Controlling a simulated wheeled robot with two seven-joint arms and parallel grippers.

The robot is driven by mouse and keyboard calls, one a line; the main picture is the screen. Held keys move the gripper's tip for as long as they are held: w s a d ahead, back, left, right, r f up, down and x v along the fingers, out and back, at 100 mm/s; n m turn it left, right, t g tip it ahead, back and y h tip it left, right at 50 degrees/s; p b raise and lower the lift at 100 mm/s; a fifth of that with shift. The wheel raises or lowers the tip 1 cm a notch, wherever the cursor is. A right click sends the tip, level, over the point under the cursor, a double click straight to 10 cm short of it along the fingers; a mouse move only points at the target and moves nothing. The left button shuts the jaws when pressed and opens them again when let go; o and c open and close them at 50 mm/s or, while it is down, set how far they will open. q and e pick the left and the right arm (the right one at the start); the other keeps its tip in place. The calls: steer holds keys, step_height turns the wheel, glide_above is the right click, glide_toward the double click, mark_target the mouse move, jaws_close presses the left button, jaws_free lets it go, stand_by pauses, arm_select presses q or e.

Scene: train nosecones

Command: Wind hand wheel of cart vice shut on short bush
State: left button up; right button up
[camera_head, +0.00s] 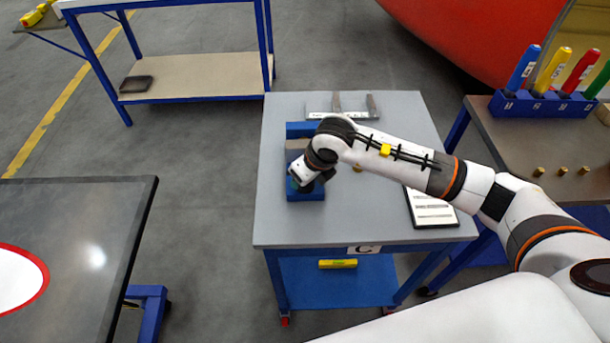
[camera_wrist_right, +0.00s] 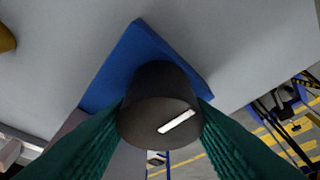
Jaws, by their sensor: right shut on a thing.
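The blue vice (camera_head: 300,130) stands on the grey cart top (camera_head: 390,115), left of its middle; its base also shows in the right wrist view (camera_wrist_right: 133,50). My right gripper (camera_head: 302,184) is at the vice's near end. In the right wrist view its green fingers are shut on the dark round hand wheel (camera_wrist_right: 160,92), which carries a white mark. My right wrist covers the vice's jaws, so I cannot tell whether a bush sits between them. A small brass piece (camera_head: 358,168) stands on the cart right of the vice. My left gripper is not in view.
A tablet-like panel (camera_head: 430,209) lies at the cart's right, and a grey bracketed holder (camera_head: 342,105) at its back. Several brass bushes (camera_head: 562,170) stand on the right bench, near a blue rack (camera_head: 543,104) of coloured handles. A dark table (camera_head: 75,250) is at left.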

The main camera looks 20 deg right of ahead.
stand_by(0.3)
steer(key=o, duration=1)
steer(key=b+v, duration=0.2)
steer(key=v, duration=1)
steer(key=shift+b, duration=0.35)
steer(key=shift+w+r, duration=0.1)
steer(key=shift+w, duration=0.05)
